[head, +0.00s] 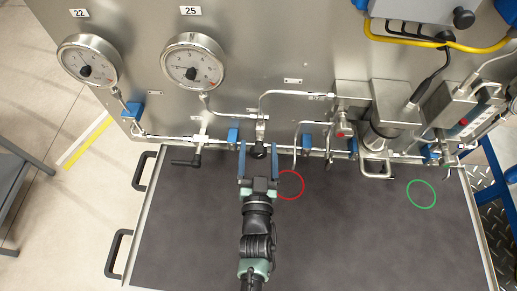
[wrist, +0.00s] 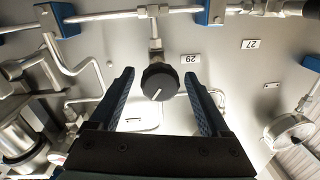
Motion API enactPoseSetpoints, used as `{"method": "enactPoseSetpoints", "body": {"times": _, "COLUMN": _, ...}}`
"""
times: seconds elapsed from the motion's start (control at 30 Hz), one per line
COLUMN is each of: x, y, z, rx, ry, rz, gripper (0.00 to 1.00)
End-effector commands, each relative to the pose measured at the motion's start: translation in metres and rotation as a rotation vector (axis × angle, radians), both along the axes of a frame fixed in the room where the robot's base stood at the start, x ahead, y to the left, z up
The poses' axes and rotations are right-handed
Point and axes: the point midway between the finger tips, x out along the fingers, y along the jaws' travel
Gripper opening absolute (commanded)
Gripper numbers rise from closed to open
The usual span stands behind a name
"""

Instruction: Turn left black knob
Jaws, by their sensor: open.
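A round black knob (head: 258,151) sits on a thin metal pipe fitting at the lower part of the panel. It also shows in the wrist view (wrist: 160,82), with a white line on its face that points down and to the left. My gripper (head: 257,157) is open, with one blue finger on each side of the knob. In the wrist view the fingers (wrist: 159,75) stand apart from the knob, with a gap on both sides. Whether the fingertips reach fully past the knob face is hard to tell.
Two round gauges (head: 90,60) (head: 193,61) are at the upper left. A black-handled valve (head: 187,161) is left of the knob; a pipe (head: 297,140) and metal valve blocks (head: 398,105) are to the right. The dark work surface (head: 190,240) is clear, with red and green circles.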

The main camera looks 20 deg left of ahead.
Motion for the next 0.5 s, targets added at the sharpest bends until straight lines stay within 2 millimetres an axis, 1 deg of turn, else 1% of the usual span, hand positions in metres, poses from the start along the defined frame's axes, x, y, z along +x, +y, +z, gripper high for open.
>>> {"method": "enactPoseSetpoints", "body": {"times": 0.17, "x": -0.0001, "y": -0.0001, "z": -0.0001, "rx": 0.000, "ry": 0.000, "rz": 0.000, "gripper": 0.81}}
{"method": "enactPoseSetpoints", "body": {"times": 0.27, "x": -0.0002, "y": -0.0001, "z": 0.0000, "rx": 0.000, "ry": 0.000, "rz": 0.000, "gripper": 0.64}}
{"method": "enactPoseSetpoints", "body": {"times": 0.3, "x": -0.0001, "y": -0.0002, "z": 0.0000, "rx": 0.000, "ry": 0.000, "rz": 0.000, "gripper": 0.57}}
{"method": "enactPoseSetpoints", "body": {"times": 0.37, "x": -0.0002, "y": -0.0003, "z": 0.0000, "rx": 0.000, "ry": 0.000, "rz": 0.000, "gripper": 0.46}}
{"method": "enactPoseSetpoints", "body": {"times": 0.5, "x": -0.0003, "y": -0.0001, "z": 0.0000, "rx": 0.000, "ry": 0.000, "rz": 0.000, "gripper": 0.21}}
